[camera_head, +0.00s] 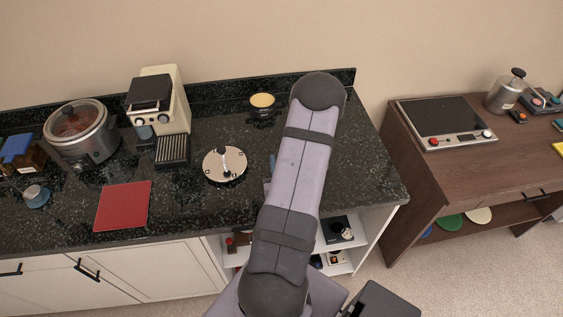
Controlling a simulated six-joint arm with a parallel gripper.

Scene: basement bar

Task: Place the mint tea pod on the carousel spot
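The carousel (225,165) looks like a round, pale disc with dark spots and a metal post or handle at its middle. It lies on the dark stone counter, left of my arm. I cannot make out the mint tea pod or tell which spot on the disc is meant. My gripper does not show; my own upper arm covers the part of the counter right of the disc. A small bluish piece shows at the arm's left edge, too little to identify.
A cream coffee machine (163,100), a steel pot (82,135), a red mat (123,205) and a yellow-topped jar (262,103) stand on the counter (190,205). A brown cabinet (400,175) with a hotplate (445,120) is at right.

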